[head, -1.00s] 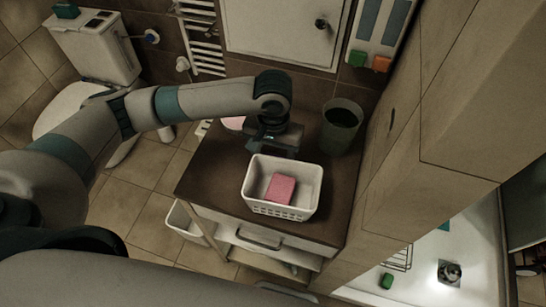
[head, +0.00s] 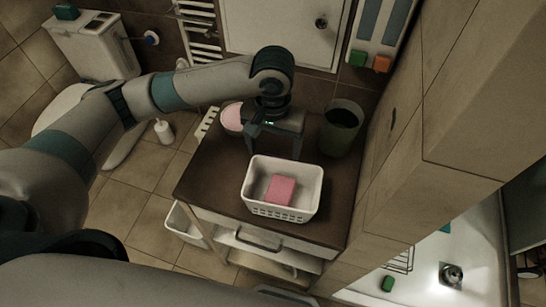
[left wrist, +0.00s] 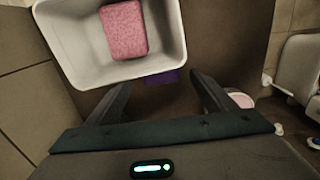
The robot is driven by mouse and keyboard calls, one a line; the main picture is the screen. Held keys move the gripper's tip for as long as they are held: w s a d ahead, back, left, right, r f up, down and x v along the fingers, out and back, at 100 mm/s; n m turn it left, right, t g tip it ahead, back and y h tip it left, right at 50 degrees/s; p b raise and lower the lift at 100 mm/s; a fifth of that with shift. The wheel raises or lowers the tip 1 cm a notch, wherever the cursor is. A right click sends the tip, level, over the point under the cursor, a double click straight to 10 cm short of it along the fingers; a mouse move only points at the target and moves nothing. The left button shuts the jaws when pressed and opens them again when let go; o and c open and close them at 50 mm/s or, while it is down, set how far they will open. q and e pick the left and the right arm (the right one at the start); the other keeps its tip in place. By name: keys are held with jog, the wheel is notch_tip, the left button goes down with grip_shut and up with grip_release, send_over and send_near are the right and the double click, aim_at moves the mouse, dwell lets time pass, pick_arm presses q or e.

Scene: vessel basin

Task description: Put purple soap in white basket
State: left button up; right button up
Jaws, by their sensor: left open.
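The white basket (head: 254,209) stands on the dark cabinet top, with a pink block (head: 281,189) lying in it. The basket (left wrist: 70,75) and the pink block (left wrist: 125,30) also show at the top of the left wrist view. The purple soap (left wrist: 163,77) lies on the cabinet top right beside the basket, seen between my left fingers in the left wrist view. In the head view I cannot make it out. My left gripper (head: 273,153) is open and empty, pointing down just behind the basket. My right gripper is not in view.
A dark green bin-like cup (head: 341,128) stands at the right on the cabinet top (head: 205,180). A pink round thing (head: 232,117) lies left of my gripper. A tall cabinet (head: 395,150) bounds the right side. The cabinet's left front top is clear.

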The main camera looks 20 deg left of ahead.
pick_arm(q)
notch_tip(320, 180, up, 7)
jog(key=shift+b, duration=0.4)
jog(key=shift+o, duration=0.3)
jog(key=shift+d, duration=0.1)
